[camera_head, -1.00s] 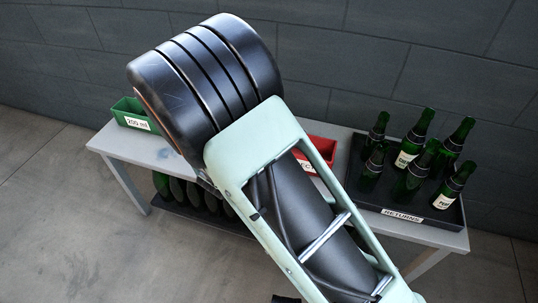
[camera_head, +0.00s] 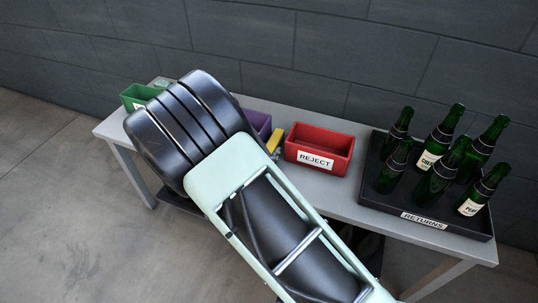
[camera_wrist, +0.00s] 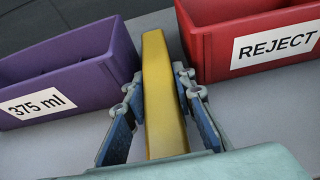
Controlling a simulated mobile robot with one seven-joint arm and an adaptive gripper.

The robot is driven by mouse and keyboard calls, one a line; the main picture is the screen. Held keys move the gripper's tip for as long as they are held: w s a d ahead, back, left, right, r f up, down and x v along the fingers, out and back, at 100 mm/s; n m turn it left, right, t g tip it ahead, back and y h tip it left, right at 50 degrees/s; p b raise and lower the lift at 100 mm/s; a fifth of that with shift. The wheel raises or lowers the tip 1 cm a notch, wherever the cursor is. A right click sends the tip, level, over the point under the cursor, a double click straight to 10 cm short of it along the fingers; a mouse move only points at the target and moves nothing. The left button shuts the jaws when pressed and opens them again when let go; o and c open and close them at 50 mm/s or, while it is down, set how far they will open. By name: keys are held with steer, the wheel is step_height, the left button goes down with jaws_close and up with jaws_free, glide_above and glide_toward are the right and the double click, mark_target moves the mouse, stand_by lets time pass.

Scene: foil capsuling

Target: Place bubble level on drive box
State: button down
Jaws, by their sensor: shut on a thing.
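The bubble level is a long yellow bar (camera_wrist: 160,95) in the wrist view, between the purple bin and the red bin. My gripper (camera_wrist: 157,84) is shut on it, with one blue-grey finger on each side. I cannot tell whether the level touches the bench. I cannot make out a drive box in either view.
The purple 375 ml bin (camera_wrist: 70,70) and red REJECT bin (camera_head: 319,148) flank the level closely. A green bin (camera_head: 138,96) stands at the bench's left end. A black RETURNS tray (camera_head: 425,218) with several green bottles (camera_head: 437,150) stands at the right. A wall is behind.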

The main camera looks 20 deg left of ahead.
steer(key=shift+f, duration=0.15)
steer(key=c, duration=1.9)
jaws_free()
steer(key=shift+f, duration=0.15)
